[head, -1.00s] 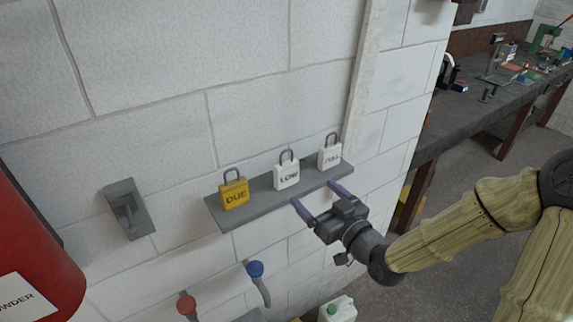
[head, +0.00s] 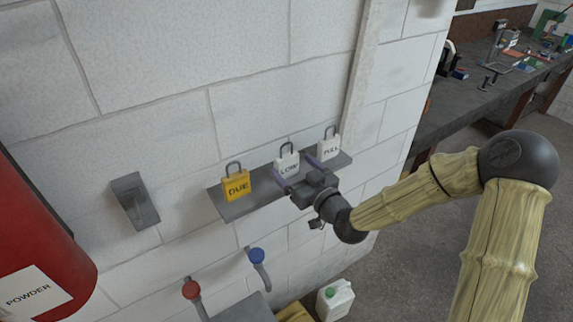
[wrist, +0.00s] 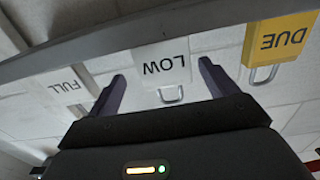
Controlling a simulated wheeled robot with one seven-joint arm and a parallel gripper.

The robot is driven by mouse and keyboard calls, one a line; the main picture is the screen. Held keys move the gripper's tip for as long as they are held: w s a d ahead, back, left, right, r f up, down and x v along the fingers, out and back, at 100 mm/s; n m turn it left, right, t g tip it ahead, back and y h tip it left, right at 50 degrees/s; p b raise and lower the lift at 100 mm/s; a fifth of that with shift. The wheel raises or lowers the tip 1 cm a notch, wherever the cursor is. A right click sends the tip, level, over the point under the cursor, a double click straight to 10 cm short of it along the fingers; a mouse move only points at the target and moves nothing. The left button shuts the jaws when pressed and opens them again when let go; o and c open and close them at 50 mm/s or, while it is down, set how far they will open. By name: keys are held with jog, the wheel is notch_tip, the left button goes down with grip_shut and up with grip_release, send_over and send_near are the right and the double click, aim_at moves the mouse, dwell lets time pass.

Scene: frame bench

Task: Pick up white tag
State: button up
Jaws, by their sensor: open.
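My gripper (head: 296,170) is open at the shelf's front, facing the LOW tag. In the wrist view, which is upside down, the LOW tag (wrist: 163,66) lies between my two fingers (wrist: 161,72). The fingers do not look closed on it. The FULL tag (wrist: 68,88) shows outside the fingers at left. My gripper hides the shelf edge below the LOW tag.
A yellow tag marked DUE (head: 237,187) stands left of the LOW tag. A red cylinder (head: 35,235) is at far left, a grey wall switch (head: 135,201) beside it. Red (head: 191,289) and blue (head: 257,256) knobs are below the shelf. A workbench (head: 450,110) is at right.

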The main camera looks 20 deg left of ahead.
aim_at(289, 163)
jog(key=shift+w+a+r+p, duration=0.2)
jog(key=shift+a+r+p, duration=0.05)
jog(key=shift+a+p, duration=0.15)
jog(key=x, duration=0.1)
jog(key=p+x, duration=0.1)
jog(key=x, duration=0.1)
jog(key=shift+a+r, duration=0.25)
jog(key=shift+a, duration=0.1)
jog(key=shift+w+a+f, duration=0.1)
jog(key=shift+w+a, duration=0.2)
jog(key=shift+w, duration=0.05)
jog(key=c, duration=1.1)
